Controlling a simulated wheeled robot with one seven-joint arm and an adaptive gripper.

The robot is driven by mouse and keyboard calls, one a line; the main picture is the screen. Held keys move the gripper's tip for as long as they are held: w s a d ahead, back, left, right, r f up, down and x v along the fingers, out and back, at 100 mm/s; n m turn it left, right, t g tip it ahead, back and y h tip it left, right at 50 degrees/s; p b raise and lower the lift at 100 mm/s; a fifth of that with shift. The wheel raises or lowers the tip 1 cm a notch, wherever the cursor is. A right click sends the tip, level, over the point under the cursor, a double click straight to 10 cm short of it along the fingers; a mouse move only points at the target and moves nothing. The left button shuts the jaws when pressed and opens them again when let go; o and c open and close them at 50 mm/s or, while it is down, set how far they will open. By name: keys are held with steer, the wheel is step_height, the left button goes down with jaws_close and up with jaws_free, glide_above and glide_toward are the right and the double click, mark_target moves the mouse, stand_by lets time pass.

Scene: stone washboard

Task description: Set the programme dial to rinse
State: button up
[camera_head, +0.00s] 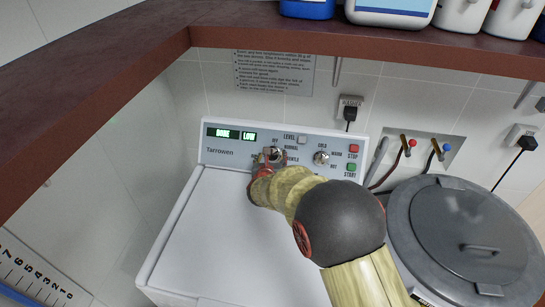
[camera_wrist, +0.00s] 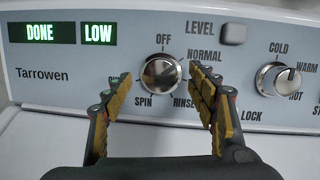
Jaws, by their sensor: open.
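The programme dial (camera_wrist: 160,76) is a round silver knob on the washer's pale panel. Around it I read OFF at the top, NORMAL upper right, RINSE lower right and SPIN lower left; a label at left is mostly hidden by a finger. I cannot tell surely which label its mark points to. My gripper (camera_wrist: 160,84) is open, with one yellow-padded finger on each side of the dial. No clear contact shows. In the head view my gripper (camera_head: 270,162) is at the panel and partly covers the dial (camera_head: 275,155).
A temperature dial (camera_wrist: 278,79) and a LEVEL button (camera_wrist: 232,34) are to the right. The displays read DONE (camera_wrist: 41,33) and LOW (camera_wrist: 98,33). Red STOP (camera_head: 354,149) and green START (camera_head: 352,167) buttons are at the panel's right. A shelf (camera_head: 350,45) overhangs; a grey lidded bin (camera_head: 425,215) stands at right.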

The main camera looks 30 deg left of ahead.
steer(key=shift+x, duration=0.95)
steer(key=shift+c, duration=1.1)
steer(key=c, duration=0.9)
